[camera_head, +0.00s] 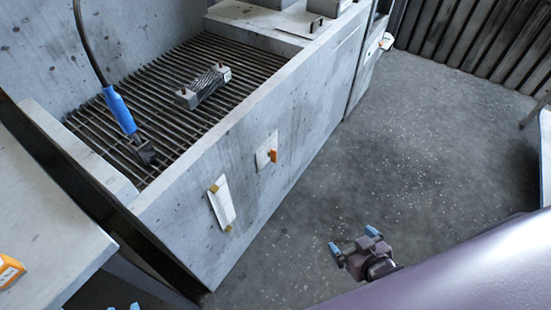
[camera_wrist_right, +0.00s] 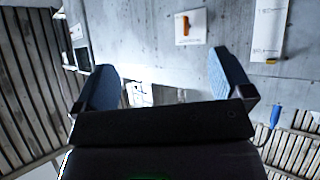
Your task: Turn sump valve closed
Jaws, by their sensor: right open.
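The sump valve is an orange handle (camera_head: 273,156) on a white plate (camera_head: 264,152), on the front wall of the grey basin (camera_head: 190,225). The handle also shows at the top of the right wrist view (camera_wrist_right: 186,23), upright on its plate. My right gripper (camera_head: 353,241) is open and empty, in front of the basin wall, to the lower right of the valve and apart from it. Its blue fingertips stand wide apart in the right wrist view (camera_wrist_right: 163,75). Of my left gripper (camera_head: 105,307), only blue bits show at the bottom edge; its jaws cannot be made out.
A white label plate (camera_head: 222,204) is on the basin wall left of the valve. A metal block (camera_head: 204,87) and a blue-handled tool (camera_head: 119,110) with a hose rest on the grate. A table (camera_head: 50,230) stands at left. The floor (camera_head: 430,150) at right is clear.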

